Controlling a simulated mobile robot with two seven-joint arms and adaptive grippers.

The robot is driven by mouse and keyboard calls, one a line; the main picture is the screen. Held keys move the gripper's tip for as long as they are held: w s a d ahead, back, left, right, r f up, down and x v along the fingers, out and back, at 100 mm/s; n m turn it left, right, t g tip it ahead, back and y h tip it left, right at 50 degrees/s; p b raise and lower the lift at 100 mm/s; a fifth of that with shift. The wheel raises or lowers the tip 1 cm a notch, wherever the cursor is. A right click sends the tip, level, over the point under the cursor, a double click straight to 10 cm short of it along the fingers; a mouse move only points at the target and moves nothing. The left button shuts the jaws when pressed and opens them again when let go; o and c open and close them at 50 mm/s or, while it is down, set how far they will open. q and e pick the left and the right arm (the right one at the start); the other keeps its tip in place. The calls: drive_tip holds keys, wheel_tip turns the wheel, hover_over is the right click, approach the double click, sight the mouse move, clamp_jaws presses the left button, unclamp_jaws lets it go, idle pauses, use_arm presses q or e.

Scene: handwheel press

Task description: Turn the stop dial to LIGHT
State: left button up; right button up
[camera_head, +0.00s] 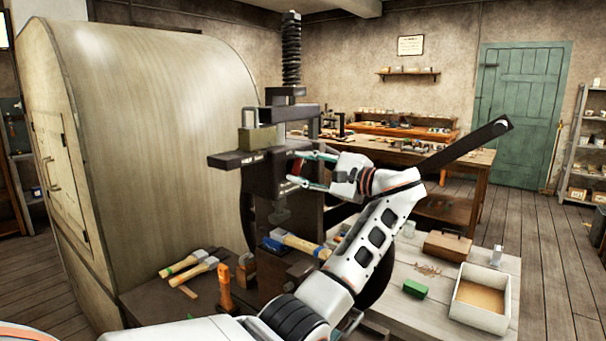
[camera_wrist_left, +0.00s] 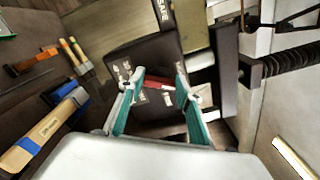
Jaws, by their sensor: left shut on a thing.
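The dark press (camera_head: 262,185) stands on the bench, with a coiled screw (camera_head: 291,50) on top. The stop dial has a red bar (camera_wrist_left: 160,83) on the dark face of the press, with small white markings around it that I cannot read. My left gripper (camera_head: 300,169) is at that face, its teal fingers either side of the dial. In the left wrist view my left gripper (camera_wrist_left: 160,88) is shut on the red bar, which lies across between its fingertips. The fingers hide part of the dial, and I cannot tell which marking it points to. My right gripper is out of view.
Mallets (camera_head: 190,262) and a blue-banded hammer (camera_head: 300,243) lie near the press foot. A white tray (camera_head: 482,318), a green block (camera_head: 415,289) and a wooden box (camera_head: 447,246) are on the bench at right. A large curved cabinet (camera_head: 150,150) stands close on the left.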

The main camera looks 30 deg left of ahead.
use_arm(q)
drive_tip(key=n+b, duration=0.1)
drive_tip(key=n, duration=0.1)
drive_tip(key=n+b, duration=0.2)
drive_tip(key=n, duration=0.1)
drive_tip(key=shift+f+n, duration=0.3)
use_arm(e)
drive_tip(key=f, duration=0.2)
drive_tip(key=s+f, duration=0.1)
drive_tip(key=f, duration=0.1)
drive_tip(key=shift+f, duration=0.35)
use_arm(q)
drive_tip(key=shift+r+n, duration=0.15)
drive_tip(key=shift+n, duration=0.15)
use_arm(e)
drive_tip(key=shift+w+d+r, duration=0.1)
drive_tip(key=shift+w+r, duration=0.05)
use_arm(q)
drive_tip(key=o, duration=1.1)
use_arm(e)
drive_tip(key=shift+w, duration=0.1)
use_arm(q)
drive_tip(key=shift+s+d, duration=0.2)
drive_tip(key=shift+d, duration=1.7)
drive_tip(key=shift+s+d, duration=0.15)
drive_tip(key=shift+d, duration=1.75)
